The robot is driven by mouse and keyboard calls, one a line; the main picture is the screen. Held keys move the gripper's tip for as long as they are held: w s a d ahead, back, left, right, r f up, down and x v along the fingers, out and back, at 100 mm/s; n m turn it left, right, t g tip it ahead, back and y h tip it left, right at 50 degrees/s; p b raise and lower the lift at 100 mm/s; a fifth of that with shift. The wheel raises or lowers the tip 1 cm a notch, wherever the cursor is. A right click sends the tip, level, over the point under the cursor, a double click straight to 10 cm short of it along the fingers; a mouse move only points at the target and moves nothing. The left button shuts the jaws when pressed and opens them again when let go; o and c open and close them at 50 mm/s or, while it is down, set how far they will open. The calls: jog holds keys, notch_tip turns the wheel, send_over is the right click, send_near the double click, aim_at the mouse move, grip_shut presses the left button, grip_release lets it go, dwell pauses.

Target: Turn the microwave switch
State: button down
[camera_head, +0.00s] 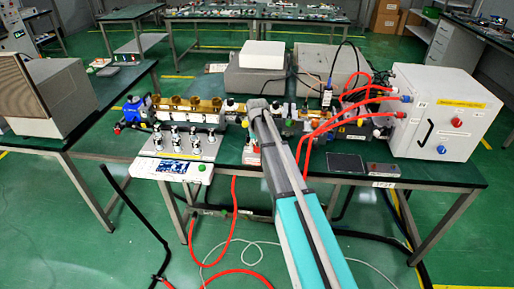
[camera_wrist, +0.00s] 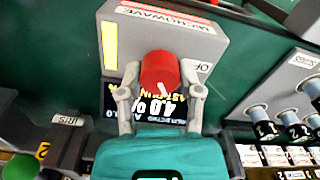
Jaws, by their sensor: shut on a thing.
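The microwave switch is a round red knob (camera_wrist: 159,70) with a white pointer mark, on a grey box (camera_wrist: 185,38) labelled MICROWAVE. The lettering appears upside down in the wrist view. My gripper (camera_wrist: 160,93) is shut on the knob, one finger at each side. A dark display (camera_wrist: 160,106) with white and yellow text lies below the knob, partly covered by my fingers. A yellow strip (camera_wrist: 110,46) is on the left of the box. In the head view my arm reaches over the green table (camera_head: 230,180) and hides the knob.
A white cabinet (camera_head: 435,115) with red hoses stands on the right of the table. A row of brass-coloured parts (camera_head: 195,105) and several knobbed valves (camera_head: 177,140) sit left of my arm. A panel with grey knobs (camera_wrist: 288,118) is close by on the right.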

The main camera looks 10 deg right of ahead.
dwell(0.4)
jog(key=shift+c, duration=1.3)
grip_release()
jog(key=shift+n, duration=0.3)
jog(key=n, duration=1.1)
notch_tip(320, 180, up, 14)
jog(key=p, duration=1.4)
jog(key=s+f+m+b, duration=0.4)
jog(key=s+m, duration=0.1)
jog(key=s, duration=1)
jog(key=s+f+m+b, duration=0.4)
jog(key=s+m, duration=0.2)
jog(key=s, duration=0.8)
jog(key=shift+s, duration=0.4)
